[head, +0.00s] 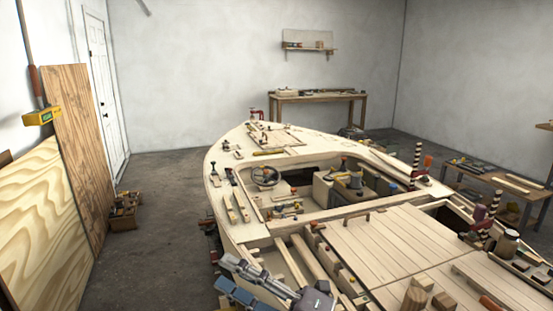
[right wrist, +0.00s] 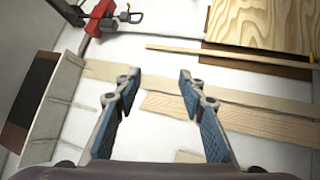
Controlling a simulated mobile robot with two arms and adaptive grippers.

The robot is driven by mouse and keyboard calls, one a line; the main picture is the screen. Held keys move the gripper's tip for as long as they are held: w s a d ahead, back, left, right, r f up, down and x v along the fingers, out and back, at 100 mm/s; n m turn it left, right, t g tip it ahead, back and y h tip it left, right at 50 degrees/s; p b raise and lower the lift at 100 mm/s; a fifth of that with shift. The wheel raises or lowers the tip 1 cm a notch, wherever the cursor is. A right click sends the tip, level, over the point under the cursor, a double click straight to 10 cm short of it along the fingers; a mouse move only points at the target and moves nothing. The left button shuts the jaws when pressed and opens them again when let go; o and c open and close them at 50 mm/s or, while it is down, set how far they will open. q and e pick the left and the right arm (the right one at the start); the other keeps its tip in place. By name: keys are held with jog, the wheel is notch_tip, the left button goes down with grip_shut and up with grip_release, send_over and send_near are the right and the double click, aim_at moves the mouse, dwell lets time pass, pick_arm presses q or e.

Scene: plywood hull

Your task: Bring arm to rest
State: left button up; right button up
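My right gripper (head: 223,272) is low in the head view, over the near left side of the plywood hull (head: 222,187). Its fingers point to the left. In the right wrist view the two blue-padded fingers (right wrist: 160,76) are spread apart with nothing between them. Pale wood strips (right wrist: 235,116) lie beyond the fingertips; I cannot tell how far off. My left gripper is not in view.
The hull carries loose blocks, tools and a planked deck (head: 390,245). Plywood sheets (head: 72,150) lean at the left wall. A wooden box (head: 123,211) is on the floor there. A workbench (head: 318,98) stands at the back. Grey floor (head: 165,185) left of the hull is free.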

jog(key=w+d+f+m+t+h, duration=0.2)
jog(key=w+d+m+t+h, duration=0.1)
jog(key=d+m+t+h, duration=0.45)
jog(key=w+d+f+m+t+h, duration=0.2)
jog(key=w+d+m+t+h, duration=0.25)
jog(key=d+m, duration=0.5)
jog(key=s+d+f+m+g+h, duration=0.3)
jog(key=d+f+m+h, duration=0.35)
jog(key=f, duration=0.25)
jog(key=s+d+f+m+g+h, duration=0.1)
jog(key=s+d+f+m+g, duration=0.2)
jog(key=s+f, duration=0.45)
jog(key=s+d+f+m+g+h, duration=0.1)
jog(key=s+d+f+m+g, duration=0.1)
jog(key=s+f+g, duration=0.55)
jog(key=s+f+m+g+y, duration=0.1)
jog(key=s+f+g, duration=0.35)
jog(key=s, duration=0.75)
notch_tip(320, 180, down, 28)
jog(key=s, duration=0.2)
jog(key=s+d+f+g, duration=0.1)
jog(key=s+d+f, duration=0.1)
jog(key=s+f, duration=1.4)
jog(key=shift+s+d+f, duration=0.15)
jog(key=shift+s+d, duration=0.15)
jog(key=shift+s, duration=0.35)
